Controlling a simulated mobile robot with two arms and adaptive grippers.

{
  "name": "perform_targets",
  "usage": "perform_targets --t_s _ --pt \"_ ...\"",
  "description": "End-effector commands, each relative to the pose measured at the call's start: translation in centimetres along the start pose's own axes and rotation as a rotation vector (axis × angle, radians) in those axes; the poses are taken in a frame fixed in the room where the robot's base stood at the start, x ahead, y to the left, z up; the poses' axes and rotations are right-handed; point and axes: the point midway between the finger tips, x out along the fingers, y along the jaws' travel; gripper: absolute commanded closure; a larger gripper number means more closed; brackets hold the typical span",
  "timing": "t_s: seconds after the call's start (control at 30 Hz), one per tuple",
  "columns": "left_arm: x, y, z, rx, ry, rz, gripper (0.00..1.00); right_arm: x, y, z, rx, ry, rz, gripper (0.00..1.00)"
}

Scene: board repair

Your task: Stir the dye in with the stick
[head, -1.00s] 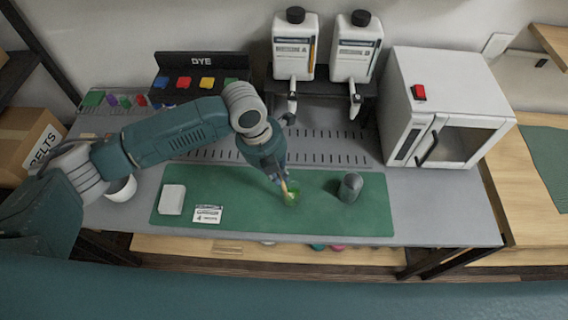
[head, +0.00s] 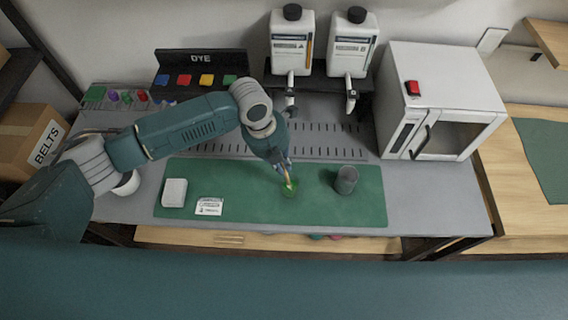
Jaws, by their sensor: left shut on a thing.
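My left gripper (head: 284,168) is shut on a thin tan stick (head: 288,179), pointing down over the green mat. The stick's lower end is in a small cup of green liquid (head: 288,189) on the green mat (head: 240,205). The cup is small in the picture and its walls blend with the mat. A grey cup (head: 346,180) stands on the mat to the right of it, apart from the gripper. My right gripper is not in view.
A dye rack (head: 201,62) with coloured pieces stands at the back left. Two white bottles (head: 292,42) with taps stand on a black stand. A white oven (head: 441,100) is at the right. A white block (head: 174,192) and a label card (head: 209,206) lie on the mat's left.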

Motion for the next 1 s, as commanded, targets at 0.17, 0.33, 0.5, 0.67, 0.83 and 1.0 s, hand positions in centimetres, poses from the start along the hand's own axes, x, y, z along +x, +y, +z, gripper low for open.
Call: perform_targets --t_s 0.17,0.33,0.5,0.67,0.83,1.0 --pt "-0.2 -0.2 -0.6 0.001 0.0 -0.001 1.0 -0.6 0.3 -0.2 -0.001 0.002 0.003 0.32" --pt "-0.1 -0.2 -0.7 0.001 0.0 -0.001 1.0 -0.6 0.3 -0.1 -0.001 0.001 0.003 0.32" --pt "-0.2 -0.2 -0.7 0.001 0.0 -0.001 1.0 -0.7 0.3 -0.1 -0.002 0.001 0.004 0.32" --pt "-1.0 -0.3 -0.6 0.001 -0.001 -0.001 1.0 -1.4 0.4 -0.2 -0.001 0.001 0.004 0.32" --pt "-2.5 -0.3 -0.4 0.001 -0.001 0.0 1.0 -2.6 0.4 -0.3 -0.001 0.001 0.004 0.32" --pt "-3.8 -0.4 -0.3 0.001 0.0 -0.001 1.0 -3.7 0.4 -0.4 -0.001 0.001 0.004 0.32"
